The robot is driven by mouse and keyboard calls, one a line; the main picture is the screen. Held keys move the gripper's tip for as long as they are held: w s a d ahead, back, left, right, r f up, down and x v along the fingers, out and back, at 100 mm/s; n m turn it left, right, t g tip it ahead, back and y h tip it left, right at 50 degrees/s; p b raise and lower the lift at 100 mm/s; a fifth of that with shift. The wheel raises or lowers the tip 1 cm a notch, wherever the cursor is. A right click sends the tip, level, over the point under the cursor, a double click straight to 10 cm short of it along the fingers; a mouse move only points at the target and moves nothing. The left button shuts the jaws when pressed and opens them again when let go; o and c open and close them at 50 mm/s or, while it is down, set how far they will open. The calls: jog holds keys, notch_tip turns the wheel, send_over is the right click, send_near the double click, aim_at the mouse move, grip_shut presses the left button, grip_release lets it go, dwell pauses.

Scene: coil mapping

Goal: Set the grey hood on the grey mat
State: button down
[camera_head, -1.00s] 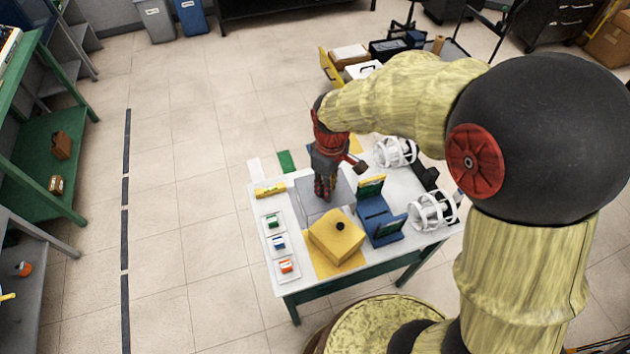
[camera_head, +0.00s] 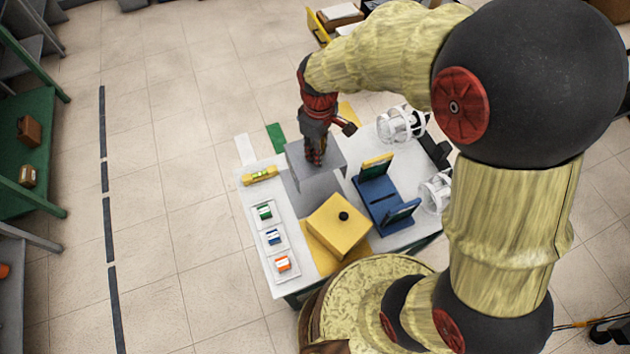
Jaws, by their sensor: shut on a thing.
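The grey hood (camera_head: 327,182) is a box shape at the back middle of the white table. My gripper (camera_head: 315,160) points down at its top and is shut on it, with the fingertips at the hood's upper middle. The hood's top and near sides show. The grey mat (camera_head: 308,203) shows below and in front of the hood, and the rest of it is hidden behind the hood. From this angle I cannot tell whether the hood touches the mat or is held just above it.
A yellow hood (camera_head: 333,230) with a black knob sits on a yellow mat (camera_head: 320,261) in front. A blue stand (camera_head: 382,200) is close on the right, with white round cages (camera_head: 401,124) beyond. Small trays (camera_head: 273,237) and a yellow level (camera_head: 260,176) line the left.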

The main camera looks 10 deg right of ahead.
notch_tip(320, 180, down, 10)
jog(key=b, duration=0.1)
dwell(0.4)
jog(key=shift+f, duration=0.15)
jog(key=c, duration=1.7)
grip_release()
jog(key=shift+o, duration=0.4)
